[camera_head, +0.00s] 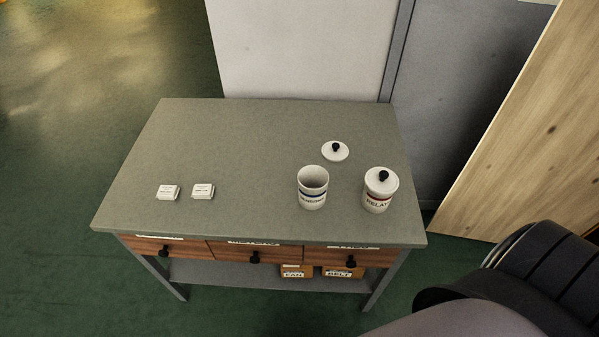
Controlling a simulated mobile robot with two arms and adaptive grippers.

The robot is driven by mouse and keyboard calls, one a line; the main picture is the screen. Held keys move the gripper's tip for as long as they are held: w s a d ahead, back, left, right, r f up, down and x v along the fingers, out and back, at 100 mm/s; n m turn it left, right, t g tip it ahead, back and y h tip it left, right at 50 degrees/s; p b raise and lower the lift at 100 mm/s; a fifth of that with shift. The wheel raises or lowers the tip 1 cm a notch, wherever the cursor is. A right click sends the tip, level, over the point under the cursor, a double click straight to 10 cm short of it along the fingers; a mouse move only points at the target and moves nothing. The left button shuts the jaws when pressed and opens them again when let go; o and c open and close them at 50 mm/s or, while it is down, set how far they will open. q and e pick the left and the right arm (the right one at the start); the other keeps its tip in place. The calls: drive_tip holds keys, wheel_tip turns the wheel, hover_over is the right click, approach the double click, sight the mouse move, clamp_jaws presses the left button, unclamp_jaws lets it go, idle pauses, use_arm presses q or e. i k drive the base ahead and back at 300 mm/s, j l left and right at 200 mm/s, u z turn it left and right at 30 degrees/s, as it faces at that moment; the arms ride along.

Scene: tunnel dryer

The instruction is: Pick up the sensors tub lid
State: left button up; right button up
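A white round lid with a black knob (335,152) lies flat on the grey tabletop, behind and to the right of an open white tub. The open tub (312,190) has a blue band and a label that seems to read sensors; it stands upright without a lid. To its right a white tub with a red band and a relay label (377,196) stands with its own black-knobbed lid (382,180) on. Neither gripper shows in the head view; only a dark part of my own body is at the lower right.
The grey table (230,135) has drawers with black knobs and a lower shelf holding labelled boxes (343,272). Two small white boxes (168,192) (203,191) lie at the left. The table's back left is clear. A wooden panel (525,120) leans at the right.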

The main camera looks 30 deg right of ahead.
sight(332, 151)
drive_tip(key=z, duration=1)
